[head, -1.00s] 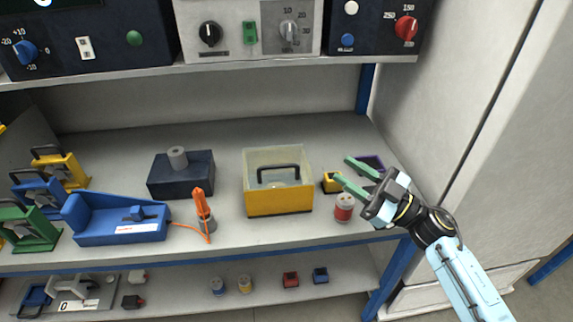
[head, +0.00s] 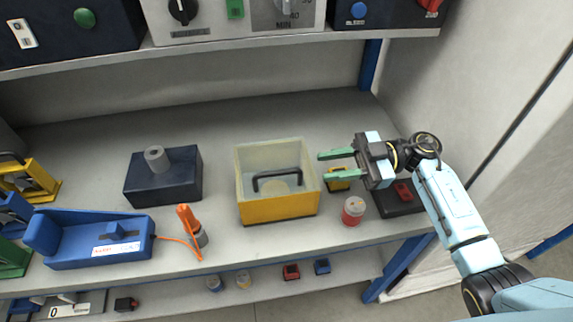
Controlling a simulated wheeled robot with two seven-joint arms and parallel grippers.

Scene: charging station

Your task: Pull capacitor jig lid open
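A yellow box with a clear top part and a black handle (head: 276,177), probably the capacitor jig with its lid, stands on the middle shelf. A pale round thing shows through the clear part. The clear part (head: 243,172) sits on the yellow base (head: 280,209). My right gripper (head: 322,168) is just right of the box, with its two green fingers apart and pointing left towards it. Nothing is between the fingers. I cannot tell whether a fingertip touches the box wall. My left gripper is not in view.
A red-and-white cylinder (head: 352,211), a small yellow block (head: 337,180) and a dark tray with a red part (head: 403,192) lie near the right gripper. A dark block (head: 163,177), orange tool (head: 188,218) and blue fixture (head: 90,240) stand left. The upper shelf (head: 250,43) overhangs behind.

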